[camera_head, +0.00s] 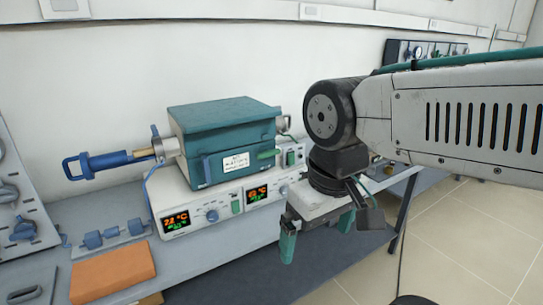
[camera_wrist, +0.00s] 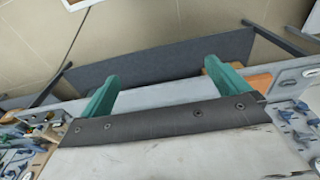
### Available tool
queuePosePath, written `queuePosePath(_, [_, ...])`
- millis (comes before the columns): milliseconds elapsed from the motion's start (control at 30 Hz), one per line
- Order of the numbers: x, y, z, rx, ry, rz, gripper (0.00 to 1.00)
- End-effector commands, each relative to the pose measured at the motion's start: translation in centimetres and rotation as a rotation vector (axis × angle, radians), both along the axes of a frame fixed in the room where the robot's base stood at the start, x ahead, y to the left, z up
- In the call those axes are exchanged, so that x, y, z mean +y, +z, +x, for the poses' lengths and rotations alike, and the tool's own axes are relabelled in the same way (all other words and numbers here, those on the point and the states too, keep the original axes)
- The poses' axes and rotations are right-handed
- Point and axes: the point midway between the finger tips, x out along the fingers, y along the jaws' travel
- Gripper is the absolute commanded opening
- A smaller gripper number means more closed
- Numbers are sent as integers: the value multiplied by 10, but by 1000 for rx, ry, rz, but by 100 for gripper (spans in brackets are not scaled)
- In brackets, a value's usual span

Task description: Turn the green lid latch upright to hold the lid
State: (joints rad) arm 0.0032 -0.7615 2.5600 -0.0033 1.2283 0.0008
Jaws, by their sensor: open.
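The furnace (camera_head: 226,138) is a teal box with its lid down, on a white control unit on the bench. In the wrist view my gripper (camera_wrist: 160,78) is also empty, and the latch is not seen there.
A blue-handled rod (camera_head: 105,160) sticks out left of the furnace. The control unit (camera_head: 205,212) has lit displays and knobs. An orange block (camera_head: 112,272) and blue fittings (camera_head: 112,233) lie on the bench at left. Open floor (camera_head: 455,240) is at right.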

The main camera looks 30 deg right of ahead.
Motion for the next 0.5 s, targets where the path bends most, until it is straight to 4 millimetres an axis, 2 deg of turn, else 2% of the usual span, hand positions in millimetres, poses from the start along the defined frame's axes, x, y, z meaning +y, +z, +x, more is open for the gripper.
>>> queuePosePath(100, [-5, -7, 3, 36, -28, 0, 100])
queuePosePath(267, [-21, -29, 16, 167, -94, 1, 100])
queuePosePath(367, [-40, -49, 41, 200, -136, -16, 100])
queuePosePath(500, [-75, -82, 89, 155, -182, -51, 100])
